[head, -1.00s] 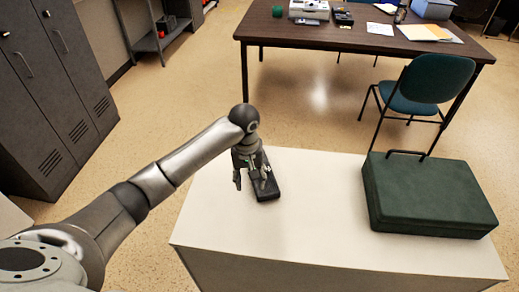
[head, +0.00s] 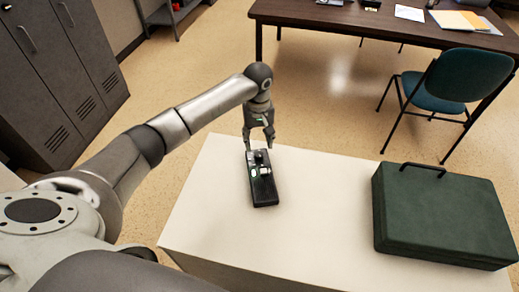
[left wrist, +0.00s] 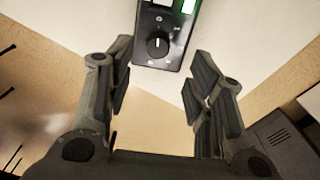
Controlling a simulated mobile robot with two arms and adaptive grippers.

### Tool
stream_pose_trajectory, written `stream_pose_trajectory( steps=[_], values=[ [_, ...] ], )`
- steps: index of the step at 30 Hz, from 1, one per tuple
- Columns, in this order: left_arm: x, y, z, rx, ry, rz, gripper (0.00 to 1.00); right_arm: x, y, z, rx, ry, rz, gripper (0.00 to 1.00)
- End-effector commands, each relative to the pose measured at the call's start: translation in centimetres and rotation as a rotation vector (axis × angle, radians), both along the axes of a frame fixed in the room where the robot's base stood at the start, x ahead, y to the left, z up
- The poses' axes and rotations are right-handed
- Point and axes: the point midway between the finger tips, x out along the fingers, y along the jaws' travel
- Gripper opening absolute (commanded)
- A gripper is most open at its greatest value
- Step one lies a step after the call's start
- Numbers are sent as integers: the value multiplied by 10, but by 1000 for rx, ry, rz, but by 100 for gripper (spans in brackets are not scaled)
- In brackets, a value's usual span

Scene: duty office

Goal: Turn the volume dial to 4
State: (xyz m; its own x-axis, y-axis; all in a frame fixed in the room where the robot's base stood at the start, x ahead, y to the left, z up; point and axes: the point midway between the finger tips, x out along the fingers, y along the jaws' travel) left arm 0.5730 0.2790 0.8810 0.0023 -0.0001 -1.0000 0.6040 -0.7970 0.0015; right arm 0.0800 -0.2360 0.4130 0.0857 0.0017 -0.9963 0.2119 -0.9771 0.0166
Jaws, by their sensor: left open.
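The black device with the volume dial (left wrist: 158,44) lies on the white table top, and its body (head: 264,188) shows whole in the head view. The dial is a round black knob with a white pointer line, which points roughly up in the left wrist view. A lit green patch (left wrist: 188,6) sits above it. My left gripper (head: 258,142) is open and empty above the far end of the device. In the left wrist view its fingers (left wrist: 158,90) stand apart on either side below the dial, not touching it. The marks around the dial are too small to read.
A dark green case (head: 440,212) with a handle stands on the right of the white table (head: 320,215). Beyond are a brown desk (head: 385,30), a teal chair (head: 468,78) and grey lockers (head: 60,75). The table between device and case is clear.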

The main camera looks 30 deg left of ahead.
Motion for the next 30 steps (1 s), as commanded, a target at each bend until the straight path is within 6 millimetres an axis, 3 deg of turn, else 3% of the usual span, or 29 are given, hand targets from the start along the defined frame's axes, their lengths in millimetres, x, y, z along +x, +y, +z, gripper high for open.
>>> stream_pose_trajectory(
  steps=[4,9,15,22,30],
  values=[
    [-1,0,-30,0,3,0,49,-15,-1,1,-2,23,0,0],
    [0,0,-53,0,0,-1,49,-4,0,3,-1,7,1,0],
    [0,0,-64,0,-2,-1,49,18,2,5,4,-29,1,0],
    [0,0,-64,0,-2,-1,49,13,2,4,3,-21,1,0],
    [0,0,-64,0,-2,-1,15,2,1,3,2,-3,1,0]
  ],
)
